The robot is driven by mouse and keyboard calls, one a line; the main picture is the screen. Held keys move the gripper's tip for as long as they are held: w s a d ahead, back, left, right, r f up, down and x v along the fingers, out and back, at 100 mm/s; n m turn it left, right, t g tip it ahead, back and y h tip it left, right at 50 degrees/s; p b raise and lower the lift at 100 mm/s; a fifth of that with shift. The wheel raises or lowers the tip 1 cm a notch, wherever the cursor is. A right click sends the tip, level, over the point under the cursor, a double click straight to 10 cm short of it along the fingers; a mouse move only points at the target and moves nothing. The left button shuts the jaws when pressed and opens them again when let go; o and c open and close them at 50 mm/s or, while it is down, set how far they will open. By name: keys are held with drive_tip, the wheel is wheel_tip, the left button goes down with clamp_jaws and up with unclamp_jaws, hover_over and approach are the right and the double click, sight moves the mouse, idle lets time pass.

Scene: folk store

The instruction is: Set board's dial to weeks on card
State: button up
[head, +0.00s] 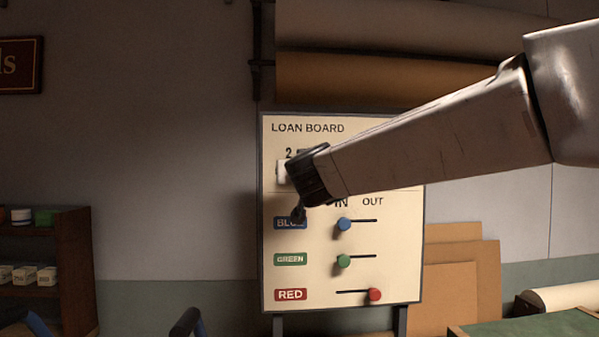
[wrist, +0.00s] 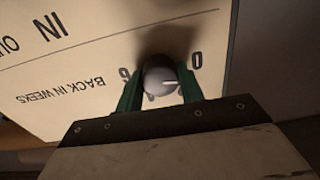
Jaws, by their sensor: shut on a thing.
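The loan board (head: 400,272) stands upright against the wall in the head view. In the wrist view, the board (wrist: 75,40) appears turned nearly upside down, with "BACK IN WEEKS" beside the dial. My gripper (wrist: 161,82) is shut on the knob, one green finger on each side. In the head view, my gripper (head: 307,177) covers most of the dial. I cannot make out a card with weeks.
Below the dial are the blue slider (head: 344,224) and green slider (head: 343,261), at the left under IN, and the red slider (head: 374,295), at the right under OUT. Shelves (head: 75,245) stand left; brown panels (head: 455,285) lean at right.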

drive_tip(key=m, duration=2.2)
drive_tip(key=shift+f, duration=0.2)
drive_tip(key=shift+m, duration=0.3)
drive_tip(key=o, duration=1)
drive_tip(key=shift+s, duration=3.9)
